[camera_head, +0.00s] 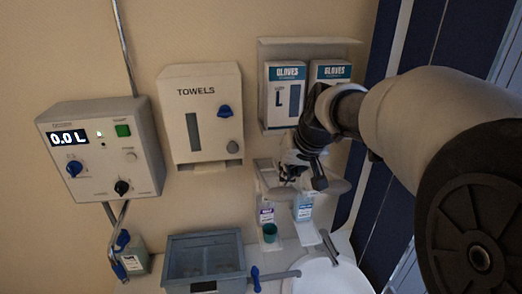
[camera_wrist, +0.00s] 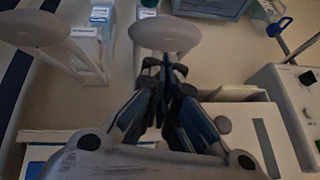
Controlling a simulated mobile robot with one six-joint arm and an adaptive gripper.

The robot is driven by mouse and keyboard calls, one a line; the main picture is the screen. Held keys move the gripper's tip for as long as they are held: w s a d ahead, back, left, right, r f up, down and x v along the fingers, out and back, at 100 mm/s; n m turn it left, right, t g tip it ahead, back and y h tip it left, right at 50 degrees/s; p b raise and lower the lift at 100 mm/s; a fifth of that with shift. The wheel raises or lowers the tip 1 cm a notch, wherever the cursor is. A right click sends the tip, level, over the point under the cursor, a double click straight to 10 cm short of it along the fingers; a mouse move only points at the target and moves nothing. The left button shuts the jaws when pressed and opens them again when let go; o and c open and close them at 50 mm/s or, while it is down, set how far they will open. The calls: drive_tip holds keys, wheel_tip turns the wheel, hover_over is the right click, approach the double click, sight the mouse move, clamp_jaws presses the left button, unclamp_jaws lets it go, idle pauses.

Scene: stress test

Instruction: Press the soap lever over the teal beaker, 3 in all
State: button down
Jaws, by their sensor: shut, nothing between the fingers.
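The teal beaker (camera_head: 270,233) stands on a small ledge below the left soap dispenser, whose bottle (camera_head: 266,214) has a purple label. A second dispenser bottle (camera_head: 303,208) with a blue label hangs to its right. Each dispenser has a lever; in the wrist view they end in pale round paddles, one in the middle (camera_wrist: 165,35) and one at the left (camera_wrist: 35,28). My gripper (camera_head: 303,182) is shut and empty in front of the dispensers. In the wrist view its fingertips (camera_wrist: 165,66) lie beside the middle paddle; I cannot tell whether they touch.
Glove boxes (camera_head: 285,92) sit on a shelf above the dispensers. A towel box (camera_head: 202,118) and a control box (camera_head: 100,150) reading 0.0 L are on the wall at left. A blue-grey tub (camera_head: 205,262) and a white basin (camera_head: 330,279) lie below.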

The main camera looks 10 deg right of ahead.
drive_tip(key=shift+s+a+f, duration=0.15)
drive_tip(key=shift+s+f, duration=0.15)
drive_tip(key=shift+f, duration=0.15)
drive_tip(key=shift+w+f, duration=0.1)
drive_tip(key=shift+f, duration=0.1)
drive_tip(key=f+b, duration=0.1)
drive_tip(key=b, duration=0.1)
drive_tip(key=shift+f+b, duration=0.2)
drive_tip(key=shift+b, duration=0.15)
wheel_tip(320, 180, down, 6)
drive_tip(key=s+t+b, duration=0.1)
drive_tip(key=s+b, duration=0.1)
drive_tip(key=b, duration=0.7)
drive_tip(key=shift+s+t, duration=0.3)
drive_tip(key=shift+s, duration=0.1)
drive_tip(key=shift+r, duration=0.2)
